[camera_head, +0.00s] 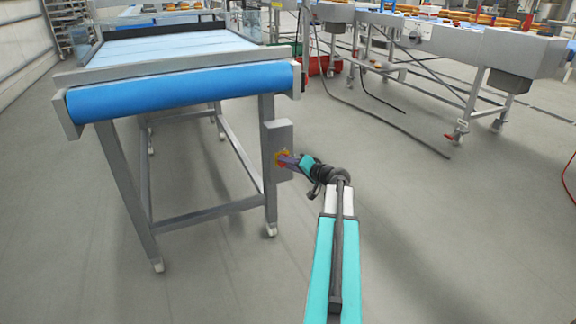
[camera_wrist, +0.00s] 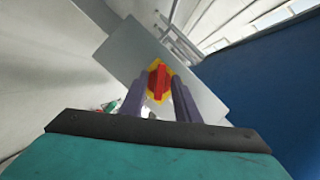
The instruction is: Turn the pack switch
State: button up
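The pack switch is a red handle on a yellow plate (camera_wrist: 158,82), on the face of a grey box (camera_wrist: 136,48). The box (camera_head: 277,135) is fixed to the near right leg of the blue-belted conveyor. In the head view the switch (camera_head: 282,158) is partly hidden by my gripper (camera_head: 291,161). In the wrist view the two purple fingers of my gripper (camera_wrist: 159,88) stand apart, one on each side of the red handle, with a gap visible. The handle stands nearly upright in that view. I cannot tell how deep the fingers reach around it.
The conveyor's blue belt (camera_head: 185,91) and metal frame are left of my arm. Another conveyor (camera_head: 450,42) with round goods on top stands at the back right. A red crate (camera_head: 322,66) and dark cables lie on the floor near it. The grey floor to the right is open.

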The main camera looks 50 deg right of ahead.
jog(key=shift+c, duration=0.2)
grip_shut()
jog(key=shift+f, duration=0.1)
jog(key=shift+m, duration=0.4)
jog(key=shift+o, duration=0.2)
grip_release()
